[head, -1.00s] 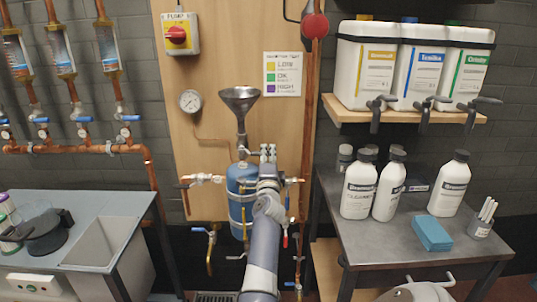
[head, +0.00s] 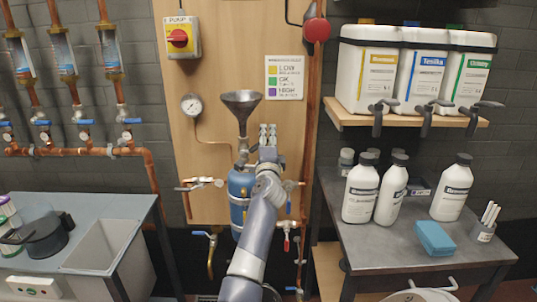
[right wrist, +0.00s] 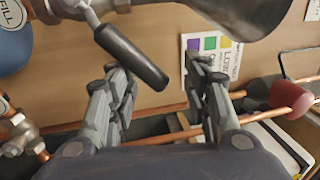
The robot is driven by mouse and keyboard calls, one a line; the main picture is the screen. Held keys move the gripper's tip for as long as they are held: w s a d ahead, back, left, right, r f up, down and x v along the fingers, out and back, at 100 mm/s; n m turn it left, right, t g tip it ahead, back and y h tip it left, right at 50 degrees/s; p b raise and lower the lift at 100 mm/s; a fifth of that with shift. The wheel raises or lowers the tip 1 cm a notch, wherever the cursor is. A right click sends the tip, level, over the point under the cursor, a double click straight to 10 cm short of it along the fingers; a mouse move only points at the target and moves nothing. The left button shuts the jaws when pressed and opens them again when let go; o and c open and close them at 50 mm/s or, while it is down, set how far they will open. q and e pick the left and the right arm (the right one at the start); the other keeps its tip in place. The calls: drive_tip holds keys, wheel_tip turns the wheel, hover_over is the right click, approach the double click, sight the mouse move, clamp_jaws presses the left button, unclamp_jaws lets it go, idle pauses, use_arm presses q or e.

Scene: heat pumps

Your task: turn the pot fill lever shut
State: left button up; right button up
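The pot fill lever (right wrist: 133,57) has a black grip on a metal stem and shows in the right wrist view, near a round label reading FILL. Its grip slants down to the right, its end appearing between my fingertips; contact is not visible. My right gripper (right wrist: 158,78) is open, its two fingers spread. In the head view the right gripper (head: 268,150) is raised in front of the board, just below and right of the grey funnel (head: 242,101) over the blue pot (head: 239,186), and I cannot make out the lever there. My left gripper is not in view.
Copper pipes and valves flank the pot, including a red-handled valve (head: 287,242) below right. A gauge (head: 191,105) and pump switch (head: 180,39) are on the board. White bottles (head: 360,194) stand on the right bench (head: 380,252); a sink bench (head: 60,268) is at left.

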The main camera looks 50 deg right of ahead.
drive_tip(key=shift+r, duration=2)
drive_tip(key=shift+s, duration=0.1)
